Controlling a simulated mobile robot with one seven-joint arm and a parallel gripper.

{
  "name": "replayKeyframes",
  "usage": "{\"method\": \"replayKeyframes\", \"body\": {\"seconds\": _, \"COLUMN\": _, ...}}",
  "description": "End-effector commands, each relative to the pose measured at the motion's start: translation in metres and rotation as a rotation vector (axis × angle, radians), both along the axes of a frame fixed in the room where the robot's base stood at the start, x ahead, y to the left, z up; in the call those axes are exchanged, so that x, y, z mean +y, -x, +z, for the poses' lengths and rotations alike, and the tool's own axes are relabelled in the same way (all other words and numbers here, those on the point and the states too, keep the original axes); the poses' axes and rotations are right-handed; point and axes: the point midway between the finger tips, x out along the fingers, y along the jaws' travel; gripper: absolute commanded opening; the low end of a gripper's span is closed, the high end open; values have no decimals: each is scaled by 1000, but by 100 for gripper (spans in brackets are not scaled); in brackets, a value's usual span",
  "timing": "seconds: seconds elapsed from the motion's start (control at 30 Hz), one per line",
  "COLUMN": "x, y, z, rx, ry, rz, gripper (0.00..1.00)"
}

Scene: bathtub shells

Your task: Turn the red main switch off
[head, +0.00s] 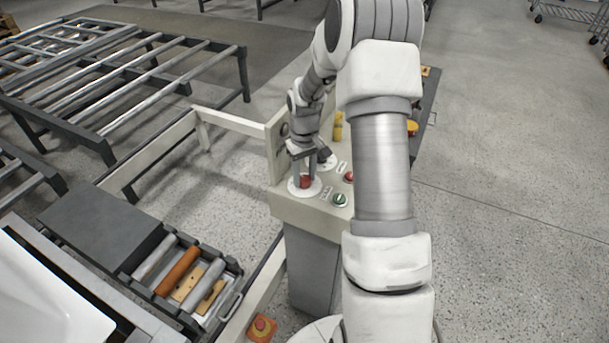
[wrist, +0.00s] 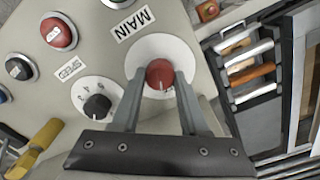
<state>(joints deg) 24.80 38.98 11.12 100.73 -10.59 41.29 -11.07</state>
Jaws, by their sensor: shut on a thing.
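The red main switch (wrist: 160,75) is a round knob on a white disc, with a label reading MAIN beside it in the wrist view. A pale line shows on the knob. In the head view the red knob (head: 305,181) sits near the front left corner of the control panel (head: 292,207). My gripper (wrist: 160,88) points down at the panel with its two fingers on either side of the red knob, shut on it. It also shows in the head view (head: 305,178). The fingers hide part of the knob's sides.
Near the switch are a black selector knob (wrist: 97,105), a red button (wrist: 58,33), a black button (wrist: 20,67), a green button (head: 340,199) and a yellow handle (wrist: 42,140). A tray of rollers (head: 190,275) lies at the lower left.

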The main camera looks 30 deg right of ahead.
Motion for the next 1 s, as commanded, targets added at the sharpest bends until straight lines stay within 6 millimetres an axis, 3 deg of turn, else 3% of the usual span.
{"method": "replayKeyframes", "body": {"seconds": 0.5, "x": 0, "y": 0, "z": 0, "rx": 0, "ry": 0, "rz": 339, "gripper": 0}}
{"method": "replayKeyframes", "body": {"seconds": 1.0, "x": 0, "y": 0, "z": 0, "rx": 0, "ry": 0, "rz": 404, "gripper": 0}}
